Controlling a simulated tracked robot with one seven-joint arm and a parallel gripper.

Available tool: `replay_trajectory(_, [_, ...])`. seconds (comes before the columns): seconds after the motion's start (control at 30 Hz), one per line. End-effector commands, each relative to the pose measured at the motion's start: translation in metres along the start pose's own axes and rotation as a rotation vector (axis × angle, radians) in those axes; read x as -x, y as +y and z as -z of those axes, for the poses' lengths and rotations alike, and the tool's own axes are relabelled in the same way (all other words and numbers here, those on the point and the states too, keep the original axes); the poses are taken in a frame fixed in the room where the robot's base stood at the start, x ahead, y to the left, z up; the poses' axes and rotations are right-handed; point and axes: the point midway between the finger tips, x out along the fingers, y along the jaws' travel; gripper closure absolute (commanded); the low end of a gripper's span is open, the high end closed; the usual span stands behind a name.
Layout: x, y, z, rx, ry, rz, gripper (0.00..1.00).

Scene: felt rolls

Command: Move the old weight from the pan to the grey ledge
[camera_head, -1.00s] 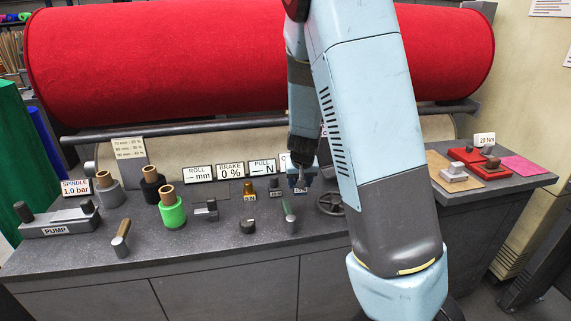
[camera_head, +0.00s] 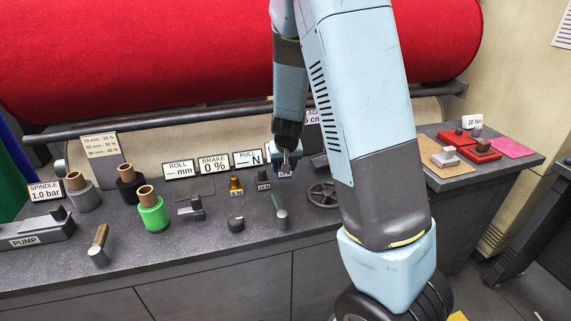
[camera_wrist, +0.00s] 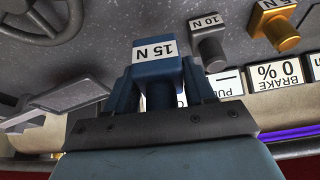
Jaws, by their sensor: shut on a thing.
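A blue weight marked 15 N (camera_wrist: 156,74) is between the two fingers of my gripper (camera_wrist: 160,92) in the wrist view, its label facing up. In the head view my gripper (camera_head: 286,160) holds this weight (camera_head: 285,174) just above the bench, behind the green-tipped lever. A grey weight marked 10 N (camera_wrist: 208,52) and a brass weight (camera_wrist: 278,28) stand beside it, apart from it. In the head view the brass weight (camera_head: 236,186) and the 10 N weight (camera_head: 263,182) stand to the left. I cannot identify the pan or ledge with certainty; my arm hides part of the bench.
A handwheel (camera_head: 323,195) and green-tipped lever (camera_head: 280,213) stand in front of my gripper. A row of signs (camera_head: 214,164) stands behind. Spools (camera_head: 152,210) and a pump (camera_head: 36,236) are at left. The large red roll (camera_head: 130,55) is behind.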

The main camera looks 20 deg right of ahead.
Motion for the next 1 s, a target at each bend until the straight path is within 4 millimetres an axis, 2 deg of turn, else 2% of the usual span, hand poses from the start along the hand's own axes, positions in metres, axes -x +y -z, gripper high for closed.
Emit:
replay_trajectory(0.5, [-0.040, 0.006, -0.015, -0.009, 0.001, -0.005, 0.89])
replay_trajectory(0.7, [-0.049, 0.006, -0.019, -0.008, 0.001, -0.004, 0.89])
replay_trajectory(1.0, [-0.051, 0.005, -0.020, -0.008, 0.002, -0.004, 0.89])
